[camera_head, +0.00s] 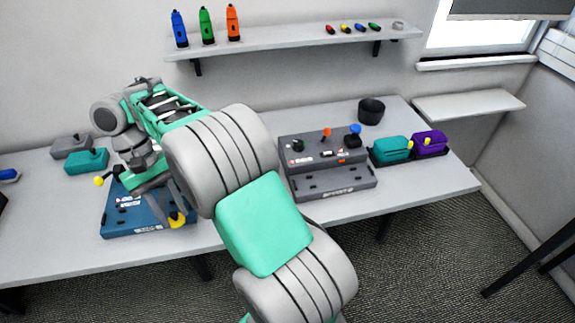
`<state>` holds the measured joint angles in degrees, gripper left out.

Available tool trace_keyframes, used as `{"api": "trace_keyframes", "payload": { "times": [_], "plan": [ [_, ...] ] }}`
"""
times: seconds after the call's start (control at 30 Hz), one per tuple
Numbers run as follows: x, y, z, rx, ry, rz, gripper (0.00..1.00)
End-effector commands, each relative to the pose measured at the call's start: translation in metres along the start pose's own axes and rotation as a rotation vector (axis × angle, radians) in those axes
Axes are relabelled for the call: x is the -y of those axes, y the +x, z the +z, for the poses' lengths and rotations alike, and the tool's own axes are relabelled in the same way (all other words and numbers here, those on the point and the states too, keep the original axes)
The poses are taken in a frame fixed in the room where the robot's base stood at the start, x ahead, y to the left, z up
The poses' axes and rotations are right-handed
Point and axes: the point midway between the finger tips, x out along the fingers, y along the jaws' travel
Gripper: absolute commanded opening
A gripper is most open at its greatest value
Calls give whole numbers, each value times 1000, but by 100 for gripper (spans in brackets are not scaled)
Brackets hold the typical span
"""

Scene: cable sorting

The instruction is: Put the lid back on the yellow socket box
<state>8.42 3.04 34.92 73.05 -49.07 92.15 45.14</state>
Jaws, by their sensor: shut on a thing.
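My gripper (176,208) is low over the right part of a blue box-like panel (122,222) on the left half of the table. A small yellow piece (177,220) shows at the fingertips, near the panel's right end, and my gripper is shut on it. I cannot tell for sure whether it is the lid, or whether it touches the panel. A second small yellow round piece (99,181) shows at the panel's left side. My wrist and forearm hide much of the panel's top. No wholly yellow box stands out.
A grey console (330,180) with coloured knobs stands right of my arm. Teal (391,149) and purple (430,143) boxes sit in a dark tray beside a black cup (371,110). Grey (71,146) and teal (86,161) blocks lie at left. A shelf (280,38) holds bottles.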

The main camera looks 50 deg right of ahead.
Motion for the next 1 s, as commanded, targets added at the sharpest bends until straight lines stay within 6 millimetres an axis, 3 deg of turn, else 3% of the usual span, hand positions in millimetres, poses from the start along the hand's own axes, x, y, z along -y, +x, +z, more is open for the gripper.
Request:
{"api": "trace_keyframes", "payload": {
  "times": [0.17, 0.27, 0.5, 0.7, 0.83, 1.0],
  "plan": [
    [-41, 6, -10, 5, 335, -141, 0],
    [-76, 11, -15, 2, 622, -261, 0],
    [-179, 26, -15, -2, 1414, -588, 0],
    [-253, 42, -1, -3, 1927, -800, 0],
    [-274, 48, 6, -2, 2075, -860, 0],
    [-278, 54, 4, -3, 2103, -871, 0]
  ]
}}
